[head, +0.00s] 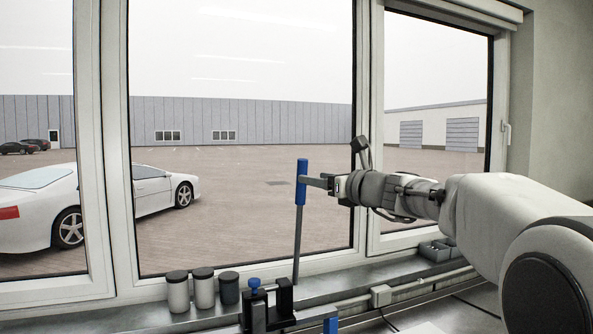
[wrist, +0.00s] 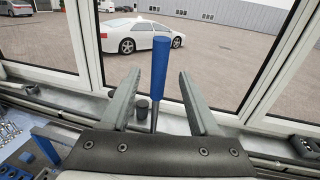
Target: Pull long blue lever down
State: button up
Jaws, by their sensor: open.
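The long lever has a blue handle (head: 302,182) on a thin grey rod and stands upright in front of the window in the head view. In the wrist view the blue handle (wrist: 160,70) rises between the two fingers. My gripper (head: 314,182) is level with the handle in the head view, coming from the right. In the wrist view my gripper (wrist: 158,92) is open, with one finger on each side of the lever and a visible gap to both.
Several jars (head: 203,288) stand on the sill left of the lever. A black fixture with a short blue knob (head: 254,283) is in front of its foot. A grey tray (head: 435,250) sits to the right. The window frame (head: 368,130) is close behind my gripper.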

jog(key=p+x, duration=0.3)
jog(key=x, duration=0.6)
jog(key=shift+w+a, duration=0.2)
jog(key=shift+w, duration=0.1)
jog(key=shift+c, duration=0.2)
grip_shut()
dwell(0.9)
